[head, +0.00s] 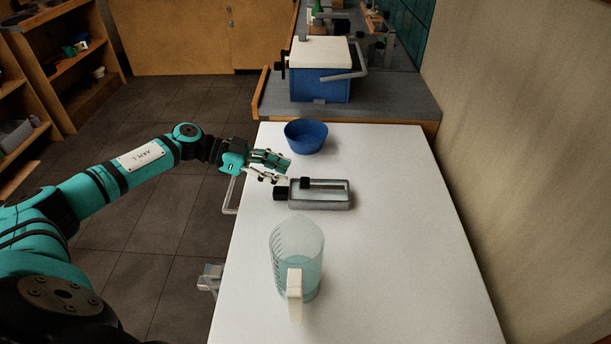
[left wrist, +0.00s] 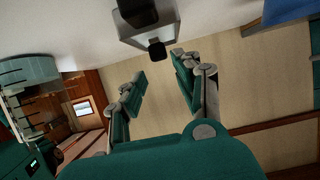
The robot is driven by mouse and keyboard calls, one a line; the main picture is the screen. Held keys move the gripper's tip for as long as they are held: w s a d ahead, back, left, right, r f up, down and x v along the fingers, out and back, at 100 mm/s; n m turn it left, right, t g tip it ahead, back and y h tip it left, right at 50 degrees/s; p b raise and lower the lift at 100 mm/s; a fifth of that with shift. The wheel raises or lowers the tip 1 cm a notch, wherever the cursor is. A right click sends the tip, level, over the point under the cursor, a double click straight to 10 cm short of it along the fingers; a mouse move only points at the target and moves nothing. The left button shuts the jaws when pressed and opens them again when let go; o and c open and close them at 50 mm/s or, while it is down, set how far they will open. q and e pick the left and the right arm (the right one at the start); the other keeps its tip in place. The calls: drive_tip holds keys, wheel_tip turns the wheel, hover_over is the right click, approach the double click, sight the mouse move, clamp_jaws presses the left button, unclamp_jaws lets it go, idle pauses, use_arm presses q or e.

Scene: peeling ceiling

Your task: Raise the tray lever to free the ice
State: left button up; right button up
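The grey metal ice tray (head: 335,204) lies across the white table, with a dark lever (head: 320,183) along its top. A black block-like end (head: 281,193) sticks out at its left. In the left wrist view the tray (left wrist: 140,30) is at the top, with a black knob (left wrist: 157,49) at its near end. My left gripper (head: 284,172) is just beyond and above the tray's left end, apart from it in the wrist view. Its fingers (left wrist: 160,80) are spread and nothing is between them. My right gripper is not in view.
A blue bowl (head: 306,138) stands behind the tray. A clear measuring jug (head: 297,250) with bluish liquid stands in front of it. A blue cooler with a white lid (head: 320,80) is on the grey counter beyond. The table's right side is clear; a wall runs alongside.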

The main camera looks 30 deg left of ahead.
sight(303, 179)
use_arm(q)
drive_tip(key=p+x, duration=0.1)
drive_tip(key=x, duration=0.6)
clamp_jaws()
